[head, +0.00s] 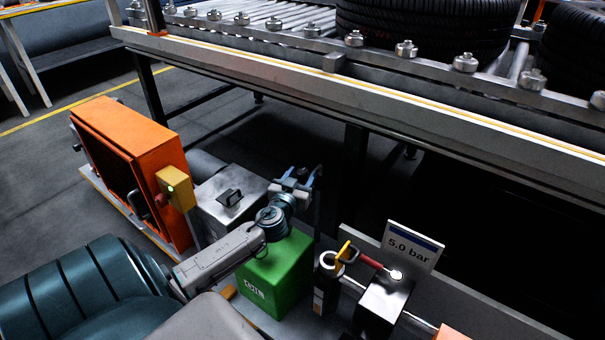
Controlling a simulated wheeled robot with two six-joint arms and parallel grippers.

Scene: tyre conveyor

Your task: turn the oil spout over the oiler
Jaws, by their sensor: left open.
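My left arm comes in from the left, and its gripper (298,181) is open above and behind the green oil can (277,272). Nothing shows between its fingers. My wrist hides part of the can's top. To the right of the can stands a dark upright cylinder with a pale round top (326,262), which looks like the oiler. A yellow curved piece (346,253), perhaps the oil spout, shows at the cylinder's upper right. I cannot tell exactly where it is fixed. My right gripper is out of view.
A dark metal block with a red lever (373,262) and a "5.0 bar" sign (409,246) stands right of the cylinder. A grey metal box (228,203) and orange cabinet (138,165) stand left. The tyre conveyor (380,97) runs behind, above dark space.

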